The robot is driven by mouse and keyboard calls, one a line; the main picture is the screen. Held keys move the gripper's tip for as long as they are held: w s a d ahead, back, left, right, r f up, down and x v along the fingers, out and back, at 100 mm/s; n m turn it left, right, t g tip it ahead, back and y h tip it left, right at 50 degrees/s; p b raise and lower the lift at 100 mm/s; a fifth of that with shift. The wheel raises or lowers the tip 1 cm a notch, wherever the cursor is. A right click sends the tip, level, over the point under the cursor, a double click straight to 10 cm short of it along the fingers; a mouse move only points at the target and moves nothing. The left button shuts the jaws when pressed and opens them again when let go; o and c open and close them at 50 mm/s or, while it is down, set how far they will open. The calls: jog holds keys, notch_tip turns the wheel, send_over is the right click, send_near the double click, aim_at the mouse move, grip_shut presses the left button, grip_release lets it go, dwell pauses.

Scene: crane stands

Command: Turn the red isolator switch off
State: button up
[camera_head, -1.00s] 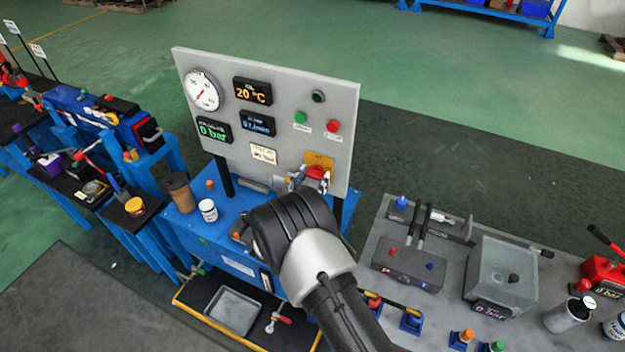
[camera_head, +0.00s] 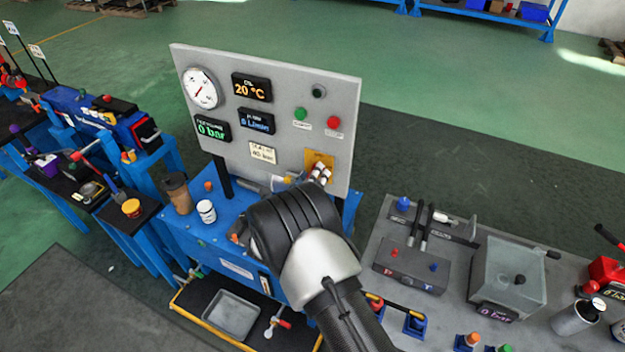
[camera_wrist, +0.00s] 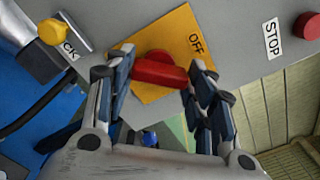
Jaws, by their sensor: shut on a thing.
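The red isolator switch (camera_wrist: 158,70) sits on a yellow plate (camera_wrist: 178,35) with "OFF" printed on it, seen in the wrist view. My gripper (camera_wrist: 152,78) has one finger at each end of the red handle and is shut on it. In the wrist view the handle lies nearly level, across the gap between the fingers. In the head view the yellow plate (camera_head: 318,158) is at the lower right of the grey panel (camera_head: 270,75). There my gripper (camera_head: 318,175) covers most of the switch.
A red STOP button (camera_wrist: 307,25) and a yellow knob (camera_wrist: 52,31) flank the switch in the wrist view. Left of my arm, a brown cup (camera_head: 178,193) and a white can (camera_head: 206,211) stand on the blue bench (camera_head: 180,235). A grey table (camera_head: 455,330) is at the right.

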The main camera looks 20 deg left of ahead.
jog(key=shift+r+n, duration=0.1)
jog(key=shift+n, duration=4.2)
jog(key=o, duration=1.1)
jog(key=shift+c, duration=0.2)
jog(key=shift+s+a, duration=0.1)
jog(key=s, duration=1.1)
jog(key=shift+s+a, duration=0.4)
jog(key=shift+a, duration=0.05)
jog(key=shift+d, duration=0.1)
